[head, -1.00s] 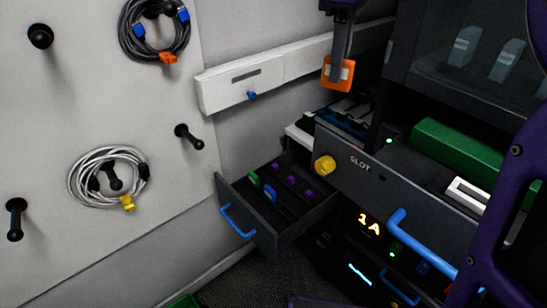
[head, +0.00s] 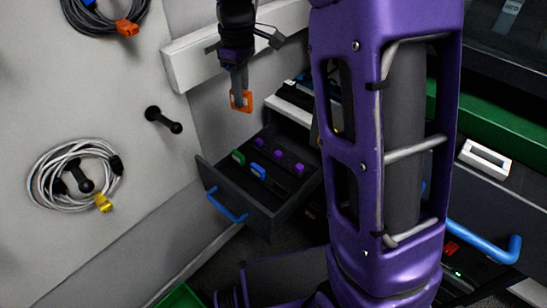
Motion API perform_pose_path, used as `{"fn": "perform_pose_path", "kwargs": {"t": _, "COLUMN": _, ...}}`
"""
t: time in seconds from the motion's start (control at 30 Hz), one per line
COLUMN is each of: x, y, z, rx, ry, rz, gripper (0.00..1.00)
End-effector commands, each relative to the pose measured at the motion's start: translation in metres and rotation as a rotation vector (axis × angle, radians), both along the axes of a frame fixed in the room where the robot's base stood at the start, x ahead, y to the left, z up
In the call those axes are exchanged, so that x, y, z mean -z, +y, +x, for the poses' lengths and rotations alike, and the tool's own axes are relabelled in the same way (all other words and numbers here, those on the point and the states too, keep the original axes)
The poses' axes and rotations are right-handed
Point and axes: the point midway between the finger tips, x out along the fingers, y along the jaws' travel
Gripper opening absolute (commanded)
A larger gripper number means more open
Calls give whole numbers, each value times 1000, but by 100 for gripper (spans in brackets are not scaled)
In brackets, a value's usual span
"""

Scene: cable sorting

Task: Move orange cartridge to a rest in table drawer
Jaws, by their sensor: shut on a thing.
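My gripper (head: 240,92) points down in the upper middle of the head view and is shut on the orange cartridge (head: 248,101). The cartridge is a small orange piece with a pale patch, held in the air above the back of the table drawer. The drawer (head: 233,191) is dark grey, pulled open, with a blue handle (head: 227,206). Inside it are a green piece (head: 238,157), a blue piece (head: 258,170) and several purple pieces (head: 279,154). I cannot make out clearly which rests are empty.
My purple arm covers the middle right and hides much of the cabinet. A white rail (head: 187,62) runs along the wall behind the gripper. A black peg (head: 163,119) and a coiled white cable (head: 43,195) are on the left board. A green box (head: 446,127) stands at the right.

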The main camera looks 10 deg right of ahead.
Motion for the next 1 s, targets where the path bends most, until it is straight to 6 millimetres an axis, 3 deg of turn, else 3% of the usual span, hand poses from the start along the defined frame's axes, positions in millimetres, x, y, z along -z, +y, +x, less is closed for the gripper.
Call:
{"fn": "perform_pose_path", "kwargs": {"t": 0.03, "x": 36, "y": -10, "z": -1, "rx": 40, "ry": 11, "rz": -2, "gripper": 0}}
{"fn": "perform_pose_path", "kwargs": {"t": 0.2, "x": 130, "y": -40, "z": -7, "rx": 168, "ry": 13, "rz": -4, "gripper": 0}}
{"fn": "perform_pose_path", "kwargs": {"t": 0.3, "x": 175, "y": -56, "z": -17, "rx": 234, "ry": 12, "rz": -11, "gripper": 0}}
{"fn": "perform_pose_path", "kwargs": {"t": 0.4, "x": 207, "y": -69, "z": -27, "rx": 287, "ry": 7, "rz": -17, "gripper": 0}}
{"fn": "perform_pose_path", "kwargs": {"t": 0.6, "x": 238, "y": -82, "z": -38, "rx": 340, "ry": 0, "rz": -24, "gripper": 0}}
{"fn": "perform_pose_path", "kwargs": {"t": 1.0, "x": 261, "y": -83, "z": -39, "rx": 344, "ry": -1, "rz": -26, "gripper": 0}}
